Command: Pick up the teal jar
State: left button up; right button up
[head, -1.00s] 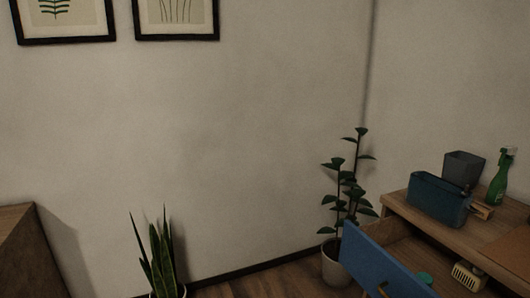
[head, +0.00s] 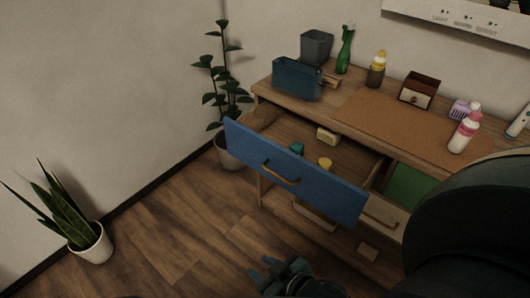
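A small teal jar (head: 296,148) sits inside the pulled-out drawer with the blue front (head: 300,178), close behind that front on its left side. Its lower part is hidden by the drawer front. My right gripper (head: 262,272) is low at the bottom edge of the head view, in front of and below the drawer, well apart from the jar. Its fingers look spread and hold nothing visible. My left gripper is out of view.
The drawer also holds a yellow-topped item (head: 325,163) and a cream block (head: 327,136). The desk top (head: 350,105) bears a blue bin (head: 297,80), a green spray bottle (head: 345,50) and other items. Potted plants stand at left. The floor in front is clear.

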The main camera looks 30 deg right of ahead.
aim_at(296, 147)
jog(key=l+z, duration=0.1)
jog(key=z, duration=1.15)
